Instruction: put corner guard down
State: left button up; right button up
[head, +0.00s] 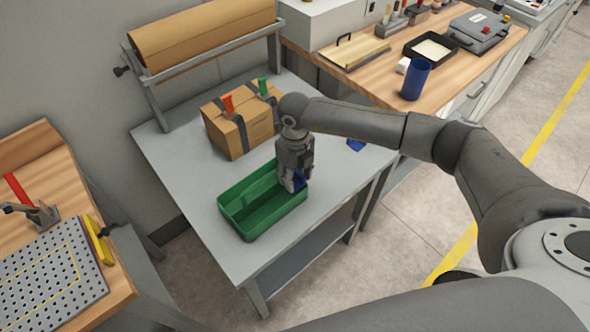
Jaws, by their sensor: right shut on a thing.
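My right gripper (293,184) points down over the right end of the green tray (240,232) on the grey table. It is shut on a small blue corner guard (299,180), which is mostly hidden by the fingers. The guard is at the tray's right end; I cannot tell whether it touches the tray floor. Another small blue piece (356,145) lies on the table to the right, partly hidden by my arm. A cardboard box (234,134) with dark straps and a red and a green clip stands behind the tray. My left gripper is not in view.
A brown paper roll (205,35) on a metal stand is at the table's back. A wooden bench at right holds a blue cup (415,79), a black tray (430,48) and a grey case (479,32). A perforated plate (45,275) lies at left. The grey table's left front is clear.

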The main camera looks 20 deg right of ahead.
jog(key=shift+f, duration=0.1)
jog(key=shift+f, duration=0.15)
jog(key=shift+f+b, duration=0.5)
jog(key=shift+b, duration=0.25)
jog(key=o, duration=0.8)
jog(key=shift+r, duration=0.15)
